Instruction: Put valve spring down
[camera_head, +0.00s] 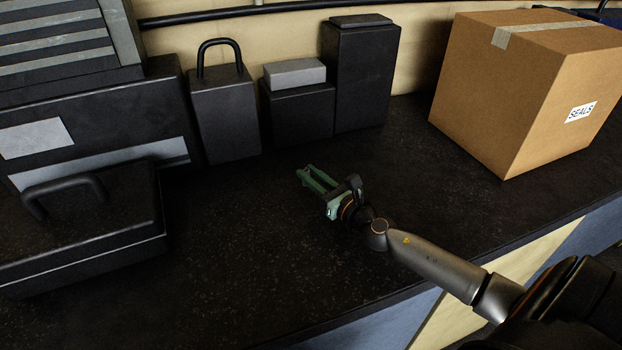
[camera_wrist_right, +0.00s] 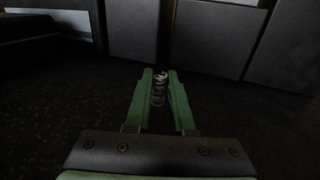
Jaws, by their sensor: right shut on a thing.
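The valve spring (camera_wrist_right: 159,88) is a small silvery coil. In the right wrist view it stands between the two green fingers of my right gripper (camera_wrist_right: 161,98), near their tips. My right gripper (camera_head: 316,181) is shut on the spring. In the head view the gripper is low over the dark bench top (camera_head: 240,240), and the spring is too small and dark to make out there. I cannot tell whether the spring's lower end touches the bench. My left gripper is not in view.
A cardboard box labelled SEALS (camera_head: 500,95) stands to the right. A black block with a handle (camera_head: 224,115), a short block with a grey top (camera_head: 298,105) and a tall black block (camera_head: 361,75) stand behind. A black case (camera_head: 80,235) lies left. The bench around the gripper is clear.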

